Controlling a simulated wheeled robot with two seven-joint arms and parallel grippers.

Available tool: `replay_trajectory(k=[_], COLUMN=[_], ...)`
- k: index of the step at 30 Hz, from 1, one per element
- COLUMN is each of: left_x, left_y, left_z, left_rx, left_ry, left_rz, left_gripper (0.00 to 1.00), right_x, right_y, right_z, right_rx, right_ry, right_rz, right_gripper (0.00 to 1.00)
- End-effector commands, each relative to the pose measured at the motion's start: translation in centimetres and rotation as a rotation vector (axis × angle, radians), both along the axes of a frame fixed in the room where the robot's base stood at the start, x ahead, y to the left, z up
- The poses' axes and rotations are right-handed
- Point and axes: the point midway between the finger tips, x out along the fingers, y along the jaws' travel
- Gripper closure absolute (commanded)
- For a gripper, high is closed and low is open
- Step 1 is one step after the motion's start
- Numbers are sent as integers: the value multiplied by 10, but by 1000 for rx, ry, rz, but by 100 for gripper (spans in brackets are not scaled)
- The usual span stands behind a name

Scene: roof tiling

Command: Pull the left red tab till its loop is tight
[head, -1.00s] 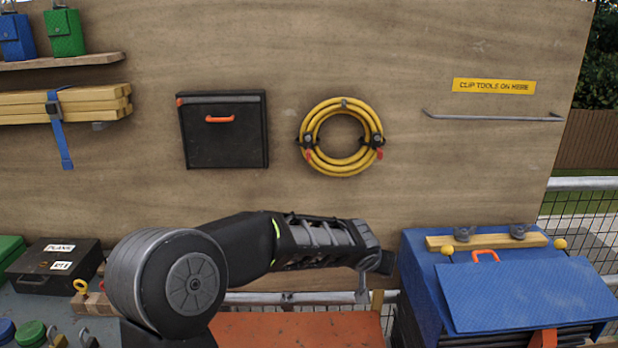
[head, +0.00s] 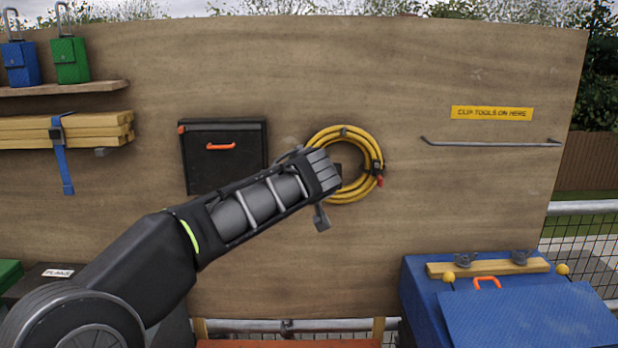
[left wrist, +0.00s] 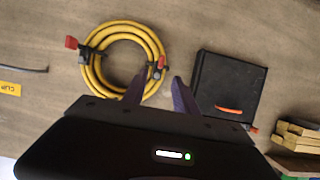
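A coil of yellow hose (head: 347,192) hangs on the wooden board, held by dark straps at its left and right sides. The right red tab (head: 380,182) hangs at the coil's right side. My left wrist hides the left strap in the head view. The left wrist view shows the coil (left wrist: 91,72) turned over, with the left red tab (left wrist: 161,62) on its right side and the other tab (left wrist: 72,42) on its left. My left gripper (left wrist: 160,80) is open, its fingertips on either side of the line to the left tab and just short of it. My right gripper is out of view.
A black case with an orange handle (head: 222,133) is on the board left of the coil. A metal rail (head: 490,144) is to the right. A blue box (head: 530,305) stands below right. The board between coil and rail is clear.

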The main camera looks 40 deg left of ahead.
Motion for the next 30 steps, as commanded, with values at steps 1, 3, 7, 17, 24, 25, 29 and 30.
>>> replay_trajectory(k=[1, 3, 7, 17, 24, 25, 29, 30], left_x=[3, 7, 20, 52, 55, 55, 55, 55], left_y=[2, 5, 16, 39, 42, 42, 42, 42], left_z=[-1, -3, -9, -26, -29, -29, -29, -29], left_rx=[0, 0, 0, 0, 0, 0, 0, 0], left_ry=[2, 3, 4, 2, 0, 0, 0, 0], left_rz=[1, -1, 1, 0, -1, -1, -1, -1], left_gripper=[65, 65, 65, 65, 65, 65, 69, 72], right_x=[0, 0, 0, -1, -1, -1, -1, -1], right_y=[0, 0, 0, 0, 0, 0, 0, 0], right_z=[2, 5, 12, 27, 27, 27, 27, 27], right_rx=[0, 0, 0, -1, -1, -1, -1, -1], right_ry=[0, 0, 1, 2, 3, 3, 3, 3], right_rz=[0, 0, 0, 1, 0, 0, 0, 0], right_gripper=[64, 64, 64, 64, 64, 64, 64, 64])
